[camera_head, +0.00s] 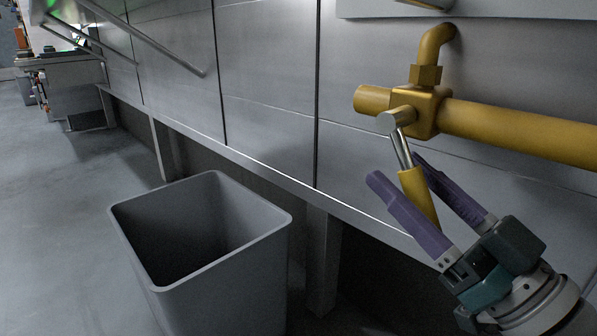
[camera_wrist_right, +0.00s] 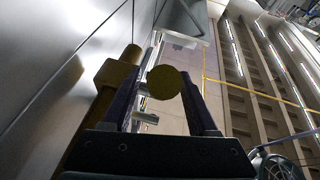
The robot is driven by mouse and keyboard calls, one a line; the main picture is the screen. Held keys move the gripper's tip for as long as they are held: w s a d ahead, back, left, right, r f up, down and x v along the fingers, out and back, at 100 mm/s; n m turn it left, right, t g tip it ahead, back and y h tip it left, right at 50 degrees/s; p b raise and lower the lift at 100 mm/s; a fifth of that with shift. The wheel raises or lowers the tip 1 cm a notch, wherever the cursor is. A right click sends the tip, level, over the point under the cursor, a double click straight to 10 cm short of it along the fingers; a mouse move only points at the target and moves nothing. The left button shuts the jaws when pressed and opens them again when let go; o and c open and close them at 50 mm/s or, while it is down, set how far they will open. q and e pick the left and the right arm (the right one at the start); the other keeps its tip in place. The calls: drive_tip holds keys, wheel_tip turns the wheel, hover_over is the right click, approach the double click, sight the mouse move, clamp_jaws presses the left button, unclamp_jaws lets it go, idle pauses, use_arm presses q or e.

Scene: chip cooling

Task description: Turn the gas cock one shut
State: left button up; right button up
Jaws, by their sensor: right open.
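The gas cock (camera_head: 428,108) is a brass-yellow valve body on a thick yellow pipe (camera_head: 520,132) along the metal wall. Its lever has a silver stem (camera_head: 401,148) and a yellow grip (camera_head: 418,195), and it hangs down, leaning slightly right at its lower end. My right gripper (camera_head: 398,170) is open, with one purple finger on each side of the lever. In the right wrist view, the round end of the lever's grip (camera_wrist_right: 164,82) shows between the fingers. Contact with the fingers cannot be told. My left gripper is not in view.
A grey open bin (camera_head: 205,235) stands on the floor left of my right gripper. The metal wall panels (camera_head: 270,70) run behind the pipe, with a slanted rail (camera_head: 150,42) at upper left. The floor (camera_head: 55,210) at left is clear.

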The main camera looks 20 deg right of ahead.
drive_tip(key=shift+x, duration=0.95)
drive_tip(key=shift+c, duration=0.3)
clamp_jaws()
idle(0.4)
